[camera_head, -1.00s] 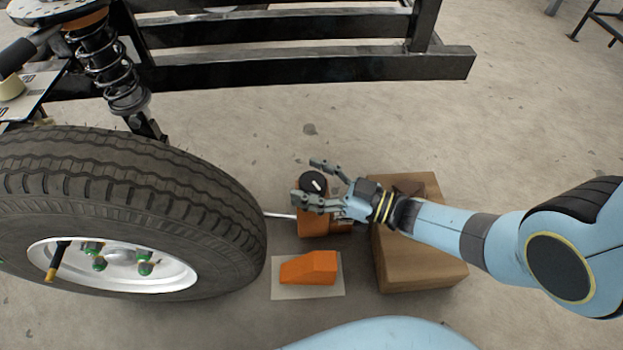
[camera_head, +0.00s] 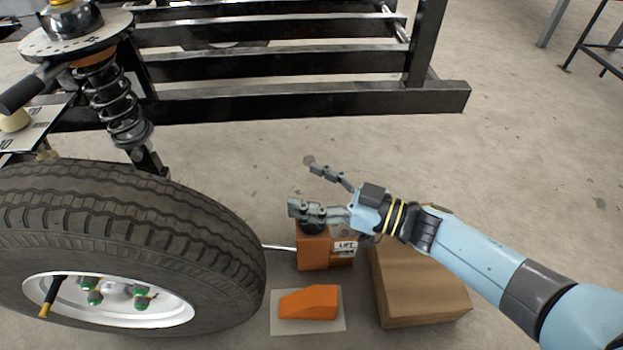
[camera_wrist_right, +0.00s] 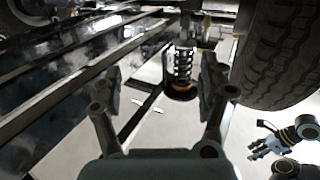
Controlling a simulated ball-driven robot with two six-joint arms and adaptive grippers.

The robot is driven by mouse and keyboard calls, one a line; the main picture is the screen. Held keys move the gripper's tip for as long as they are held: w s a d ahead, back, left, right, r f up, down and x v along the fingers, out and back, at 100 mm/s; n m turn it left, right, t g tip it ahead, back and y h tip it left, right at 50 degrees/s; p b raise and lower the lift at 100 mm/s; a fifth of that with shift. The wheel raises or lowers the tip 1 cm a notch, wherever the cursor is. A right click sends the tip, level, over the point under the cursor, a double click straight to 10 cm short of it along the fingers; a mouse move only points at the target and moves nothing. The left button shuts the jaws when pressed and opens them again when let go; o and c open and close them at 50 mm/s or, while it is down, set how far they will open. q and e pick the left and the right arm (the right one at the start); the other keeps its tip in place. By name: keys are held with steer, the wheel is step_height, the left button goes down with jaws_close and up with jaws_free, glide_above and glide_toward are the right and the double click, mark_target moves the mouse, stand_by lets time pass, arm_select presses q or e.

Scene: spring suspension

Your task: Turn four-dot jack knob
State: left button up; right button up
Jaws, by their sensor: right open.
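The orange jack (camera_head: 312,256) stands on the floor right of the tire, with a "LIFT" label on its side. Its black knob (camera_head: 313,227) shows only in part, under the lower finger of my right gripper (camera_head: 306,188); its dots are hidden. My right gripper is open and empty, with its fingers spread beyond and above the jack. In the right wrist view my right gripper (camera_wrist_right: 160,90) has its fingers apart with nothing between them. Another gripper, which seems to be my left one (camera_wrist_right: 262,140), is small at the lower right of that view.
The tire (camera_head: 130,215) stands left of the jack, joined in view by a thin metal rod (camera_head: 279,247). A cardboard box (camera_head: 425,290) is close on the right. An orange wedge (camera_head: 308,302) lies on a pale sheet in front. A black frame (camera_head: 310,100) spans behind.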

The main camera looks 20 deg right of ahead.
steer(key=shift+r, duration=1.1)
